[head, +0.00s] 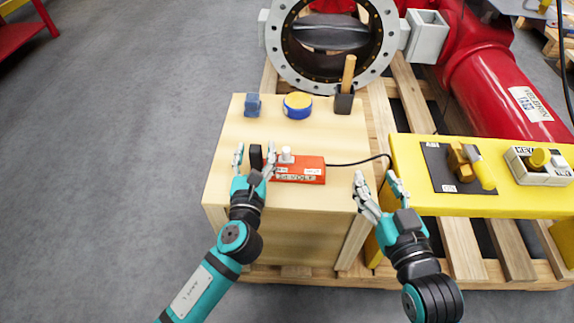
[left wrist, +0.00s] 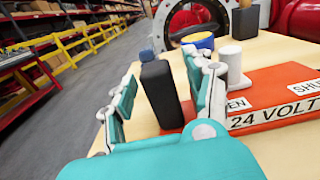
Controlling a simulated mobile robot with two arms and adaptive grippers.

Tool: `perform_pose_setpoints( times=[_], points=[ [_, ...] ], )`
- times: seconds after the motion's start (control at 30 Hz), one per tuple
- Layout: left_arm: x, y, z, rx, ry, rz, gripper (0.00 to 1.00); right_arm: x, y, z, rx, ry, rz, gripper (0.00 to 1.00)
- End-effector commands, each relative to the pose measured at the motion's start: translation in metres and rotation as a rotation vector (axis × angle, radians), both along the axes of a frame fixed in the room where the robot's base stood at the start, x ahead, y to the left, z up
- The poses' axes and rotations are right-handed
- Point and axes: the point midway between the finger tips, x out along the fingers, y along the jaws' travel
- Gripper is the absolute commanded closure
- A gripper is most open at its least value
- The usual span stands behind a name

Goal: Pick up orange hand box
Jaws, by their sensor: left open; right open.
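The orange hand box (head: 303,171) lies on the wooden crate top, with white labels, a pale grey knob (head: 287,155) on top and a black cable running right. In the left wrist view the box (left wrist: 290,98) reads "24 VOLT". My left gripper (head: 254,152) is open at the box's left end. A black upright block (head: 256,158) stands between its fingers; it also shows in the left wrist view (left wrist: 161,92). My right gripper (head: 375,180) is open and empty, right of the crate.
A blue block (head: 253,105), a blue-and-yellow round piece (head: 298,105) and a wooden-handled black tool (head: 345,92) stand along the back of the crate (head: 225,180). A yellow bench (head: 470,205) with a yellow handle (head: 484,172) and key box (head: 541,165) is at right.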

Motion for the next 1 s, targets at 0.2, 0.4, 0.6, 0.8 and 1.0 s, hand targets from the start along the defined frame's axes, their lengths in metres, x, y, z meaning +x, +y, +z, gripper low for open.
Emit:
perform_pose_setpoints(
  times=[0.2, 0.4, 0.6, 0.8, 1.0],
  points=[
    [-0.0005, -0.0001, -0.0001, 0.000, 0.000, 0.000, 0.63, 0.0000, 0.0000, 0.0000, 0.000, 0.000, 0.000, 0.50],
    [-0.0006, -0.0001, -0.0001, 0.000, 0.000, 0.000, 0.89, 0.0000, 0.0000, 0.0000, 0.000, 0.000, 0.000, 0.50],
    [-0.0007, 0.0000, -0.0002, 0.000, 0.000, 0.000, 1.00, 0.0000, 0.0000, 0.0000, 0.000, 0.000, 0.000, 0.50],
    [-0.0006, -0.0001, 0.0012, -0.002, -0.002, -0.001, 1.00, 0.0000, 0.0000, 0.0001, 0.000, 0.000, 0.000, 0.50],
    [-0.0003, -0.0001, 0.0053, -0.002, -0.005, -0.001, 1.00, 0.0000, 0.0000, 0.0001, 0.000, 0.000, 0.000, 0.50]
  ],
)
